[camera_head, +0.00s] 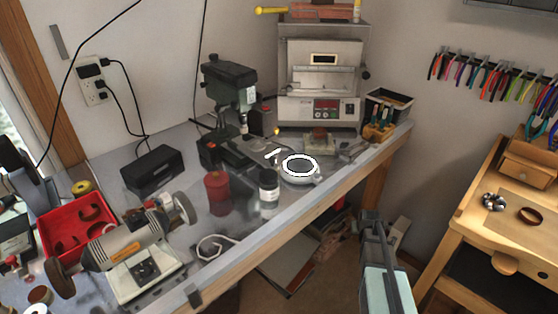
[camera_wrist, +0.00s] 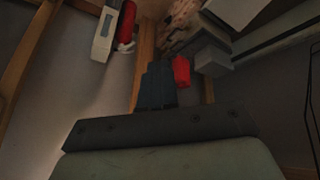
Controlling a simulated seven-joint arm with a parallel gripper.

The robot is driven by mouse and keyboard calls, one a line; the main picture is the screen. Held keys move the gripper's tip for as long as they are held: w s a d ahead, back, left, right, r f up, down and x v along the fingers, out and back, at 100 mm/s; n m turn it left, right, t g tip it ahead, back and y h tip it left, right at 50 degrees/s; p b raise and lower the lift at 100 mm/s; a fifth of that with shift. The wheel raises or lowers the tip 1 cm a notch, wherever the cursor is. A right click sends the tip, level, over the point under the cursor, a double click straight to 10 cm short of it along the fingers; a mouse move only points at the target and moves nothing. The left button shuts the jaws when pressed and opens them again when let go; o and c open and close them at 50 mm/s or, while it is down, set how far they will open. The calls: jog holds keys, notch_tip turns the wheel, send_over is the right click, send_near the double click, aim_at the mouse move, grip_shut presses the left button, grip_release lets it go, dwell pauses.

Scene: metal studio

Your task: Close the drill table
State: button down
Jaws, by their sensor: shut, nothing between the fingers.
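The dark green drill press (camera_head: 226,85) stands on the workbench near the wall, left of the box furnace. Its small grey table (camera_head: 262,146) shows low beside the column, under the chuck, and seems to stick out to the right; its exact angle is too small to tell. My gripper (camera_head: 372,218) is in front of the bench's front edge, to the lower right of the drill press and well apart from it. In the wrist view my gripper's dark fingers (camera_wrist: 158,86) are together and empty. The drill table does not show clearly in the wrist view.
A white-rimmed round dish (camera_head: 299,167), a dark jar (camera_head: 268,188) and a red container (camera_head: 217,193) stand in front of the drill press. The box furnace (camera_head: 320,85) is behind. A bench grinder (camera_head: 135,245) is at left, a wooden bench (camera_head: 500,225) at right.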

jog(key=w+d+r+t+h, duration=0.15)
jog(key=w+d+r, duration=0.3)
jog(key=r, duration=0.55)
jog(key=w+d+r+t, duration=0.3)
jog(key=w+r, duration=0.3)
jog(key=r, duration=0.4)
jog(key=w+d+r+t+h, duration=0.15)
jog(key=w+d+r, duration=0.3)
jog(key=r, duration=0.55)
jog(key=s+a+r+n+g+y, duration=0.1)
jog(key=s+a+r+n+y, duration=0.2)
jog(key=a+r, duration=0.45)
jog(key=s+a+r+n+y, duration=0.2)
jog(key=a+r+n+y, duration=0.3)
jog(key=a, duration=0.6)
jog(key=s+a+r+n+g+y, duration=0.1)
jog(key=s+a+r+n+g, duration=0.15)
jog(key=s+a+n, duration=0.6)
jog(key=s+a+r+n+g+y, duration=0.2)
jog(key=s+a+n+g, duration=0.2)
jog(key=s+a, duration=0.8)
jog(key=x, duration=1)
jog(key=shift+w+a+r, duration=0.2)
jog(key=shift+w, duration=0.2)
